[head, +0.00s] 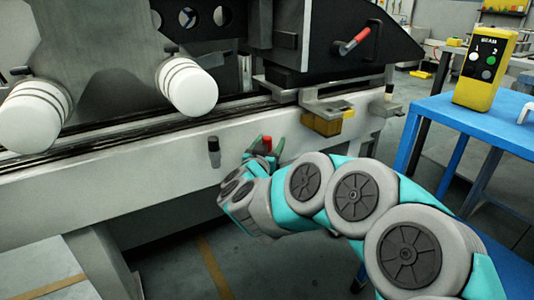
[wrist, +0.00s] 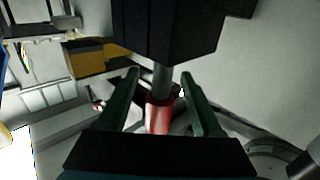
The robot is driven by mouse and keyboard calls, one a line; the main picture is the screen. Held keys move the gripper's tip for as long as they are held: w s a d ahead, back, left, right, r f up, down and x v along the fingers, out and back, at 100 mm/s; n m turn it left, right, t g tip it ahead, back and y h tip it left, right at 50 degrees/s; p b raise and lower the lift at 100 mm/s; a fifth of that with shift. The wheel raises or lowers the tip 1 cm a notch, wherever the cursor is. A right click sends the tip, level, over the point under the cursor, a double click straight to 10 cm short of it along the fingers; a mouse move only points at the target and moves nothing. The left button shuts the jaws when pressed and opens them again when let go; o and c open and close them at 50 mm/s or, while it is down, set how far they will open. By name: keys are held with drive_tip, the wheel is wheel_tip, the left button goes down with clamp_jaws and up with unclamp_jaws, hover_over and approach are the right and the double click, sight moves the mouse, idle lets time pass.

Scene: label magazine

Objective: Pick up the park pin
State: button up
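A red cylinder, which I take to be the park pin, shows in the head view (head: 267,143) in front of the machine's pale front face. In the wrist view the red cylinder (wrist: 159,116) stands at the end of a grey rod that runs up to a dark block (wrist: 170,28). My gripper (head: 265,152) has its green fingers on either side of the red part. In the wrist view my gripper (wrist: 160,73) is open, with visible gaps between each finger and the red cylinder. I cannot tell whether either finger touches it; the lower end is partly hidden.
A black-topped grey knob (head: 214,150) is on the machine front, left of my gripper. A yellow block (head: 325,120) hangs under the rail at right. Two white rollers (head: 187,88) are above. A blue table (head: 460,118) with a yellow control box (head: 484,70) stands at right.

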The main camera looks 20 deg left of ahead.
clamp_jaws()
idle(0.3)
idle(0.3)
